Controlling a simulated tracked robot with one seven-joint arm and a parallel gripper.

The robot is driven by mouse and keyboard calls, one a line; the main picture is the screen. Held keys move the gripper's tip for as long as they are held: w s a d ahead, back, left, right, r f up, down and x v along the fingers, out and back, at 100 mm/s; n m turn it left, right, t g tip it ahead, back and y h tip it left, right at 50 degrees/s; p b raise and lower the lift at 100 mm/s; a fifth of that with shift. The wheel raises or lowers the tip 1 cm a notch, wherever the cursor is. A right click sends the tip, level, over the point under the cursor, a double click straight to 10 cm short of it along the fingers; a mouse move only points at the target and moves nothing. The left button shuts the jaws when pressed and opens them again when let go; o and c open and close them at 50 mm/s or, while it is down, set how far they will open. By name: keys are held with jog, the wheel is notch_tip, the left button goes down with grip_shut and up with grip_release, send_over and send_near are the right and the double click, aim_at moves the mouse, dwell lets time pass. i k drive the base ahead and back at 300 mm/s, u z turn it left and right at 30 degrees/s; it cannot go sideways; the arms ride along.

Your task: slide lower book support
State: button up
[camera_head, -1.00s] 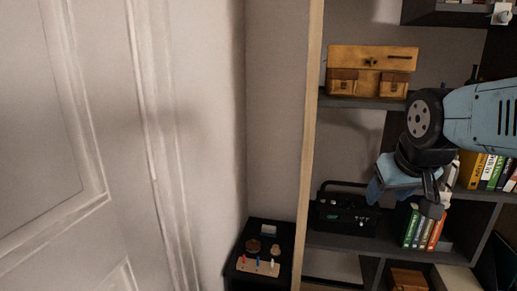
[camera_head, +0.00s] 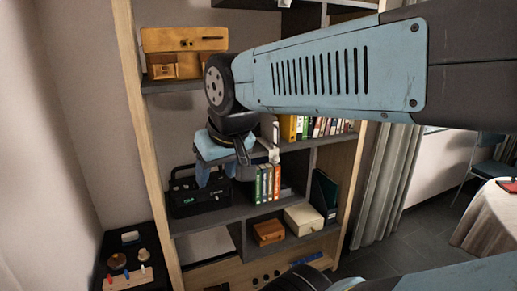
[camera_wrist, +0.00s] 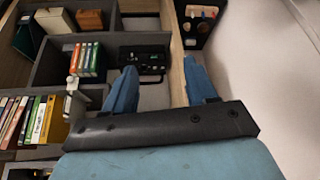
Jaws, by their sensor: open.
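The lower book support (camera_head: 274,143) is a pale upright piece at the left end of the book row on the middle shelf. In the wrist view it (camera_wrist: 72,86) stands beside the yellow book, left of my fingers. My gripper (camera_head: 224,170) is open and empty, in front of the shelf and left of the support. In the wrist view my gripper (camera_wrist: 160,85) has its two blue fingers spread apart, with a shelf side panel seen between them. The support and the fingers look apart. My arm does not hide the support's front, but its base is unclear.
Several books (camera_head: 310,127) stand right of the support. A dark side table (camera_head: 128,258) stands left; a curtain (camera_head: 385,185) hangs right.

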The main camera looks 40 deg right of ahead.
aim_at(270, 130)
jog(key=z, duration=1.3)
jog(key=k, duration=0.5)
jog(key=u, duration=0.15)
jog(key=i, duration=0.5)
jog(key=u, duration=0.1)
